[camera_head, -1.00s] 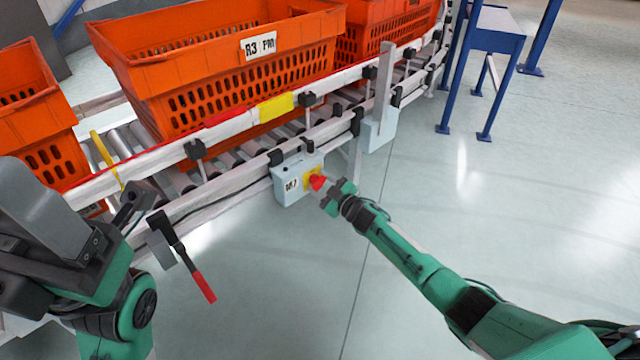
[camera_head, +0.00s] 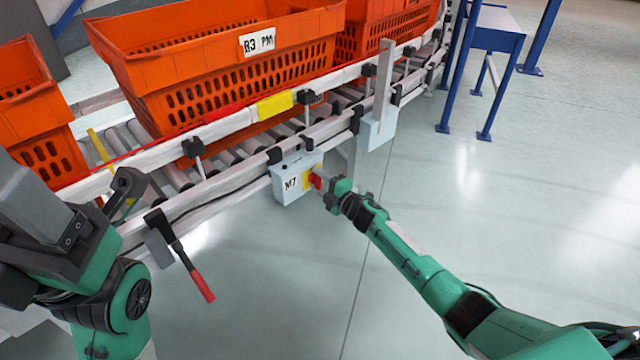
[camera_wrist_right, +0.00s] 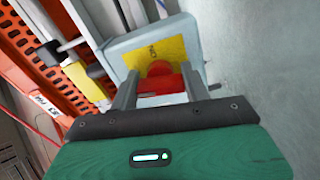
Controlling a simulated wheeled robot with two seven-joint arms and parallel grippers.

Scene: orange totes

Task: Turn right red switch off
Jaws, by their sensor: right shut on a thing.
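The red switch (camera_head: 314,180) sits on a yellow plate on a light grey box (camera_head: 291,184) marked M7, fixed to the conveyor's side rail. My right gripper (camera_head: 328,183) is at the switch, with its fingers closed on the red knob. In the right wrist view the red switch (camera_wrist_right: 162,80) lies between the two fingers (camera_wrist_right: 157,92), in front of the yellow plate (camera_wrist_right: 155,54). My left gripper (camera_head: 130,190) is at the left, away from the switch; its fingers are partly hidden, so I cannot tell its opening.
Orange totes (camera_head: 215,70) stand on the roller conveyor (camera_head: 235,155). A lever with a red handle (camera_head: 200,285) hangs from the near rail. Another grey box (camera_head: 378,132) is further along. A blue-legged table (camera_head: 490,40) stands at the back right. The floor at right is clear.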

